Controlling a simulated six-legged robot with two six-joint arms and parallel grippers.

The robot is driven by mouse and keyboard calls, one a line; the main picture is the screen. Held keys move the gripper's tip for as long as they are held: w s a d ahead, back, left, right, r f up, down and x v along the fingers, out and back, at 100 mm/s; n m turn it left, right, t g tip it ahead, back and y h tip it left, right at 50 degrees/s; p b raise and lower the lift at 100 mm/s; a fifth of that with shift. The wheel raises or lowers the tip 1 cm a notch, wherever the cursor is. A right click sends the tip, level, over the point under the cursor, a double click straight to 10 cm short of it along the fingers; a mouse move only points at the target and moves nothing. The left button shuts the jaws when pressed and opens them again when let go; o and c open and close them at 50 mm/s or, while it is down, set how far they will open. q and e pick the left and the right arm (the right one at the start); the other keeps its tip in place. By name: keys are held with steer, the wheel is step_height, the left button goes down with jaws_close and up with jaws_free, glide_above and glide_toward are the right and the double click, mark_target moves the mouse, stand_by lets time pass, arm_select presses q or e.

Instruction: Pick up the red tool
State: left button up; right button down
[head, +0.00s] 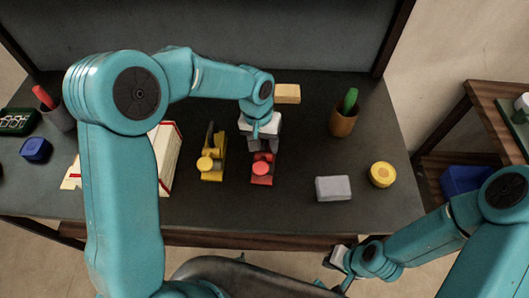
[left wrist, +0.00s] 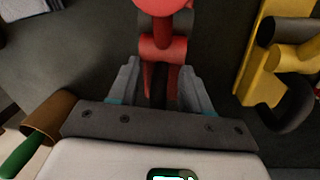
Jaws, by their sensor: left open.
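The red tool (head: 262,169) lies on the dark table, in the middle toward the front edge. My left gripper (head: 262,147) is above its far end and hides that part in the head view. In the left wrist view, the red tool (left wrist: 163,47) runs down between the two open fingers of my left gripper (left wrist: 160,88), with one finger on each side. I cannot tell whether the fingers touch it. My right gripper (head: 338,260) is low, off the table's front edge, and its jaws are unclear.
A yellow tool (head: 213,165) lies just left of the red one, and also shows in the left wrist view (left wrist: 262,70). A grey block (head: 333,188), a yellow round thing (head: 382,174) and a brown cup (head: 343,122) stand to the right. A wooden block (head: 287,93) lies behind.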

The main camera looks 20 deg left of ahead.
arm_select(q)
steer(key=shift+f, duration=0.1)
jaws_close()
steer(key=shift+w, duration=0.15)
stand_by(1.2)
